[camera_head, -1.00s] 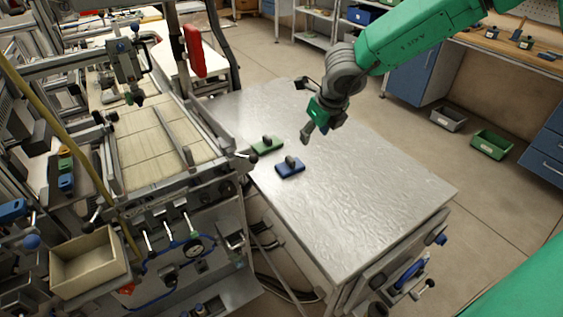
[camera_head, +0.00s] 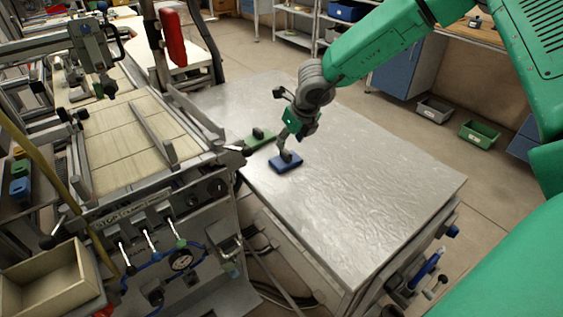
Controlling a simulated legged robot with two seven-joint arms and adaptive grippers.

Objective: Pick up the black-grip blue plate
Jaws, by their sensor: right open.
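The blue plate (camera_head: 287,164) with its dark grip (camera_head: 287,155) lies flat on the metal table near its left side. My right gripper (camera_head: 284,146) is directly above it, pointing down, with its fingers at or just above the black grip. The fingers are small here and I cannot tell whether they touch the grip. The right gripper is open. Part of the grip is hidden by the fingers. My left gripper is not in view.
A green plate (camera_head: 259,138) with a dark grip lies just behind and left of the blue one. The metal table (camera_head: 370,200) is otherwise clear. A machine with a beige tiled bed (camera_head: 110,140) adjoins the table's left side. Bins (camera_head: 479,134) stand on the floor beyond.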

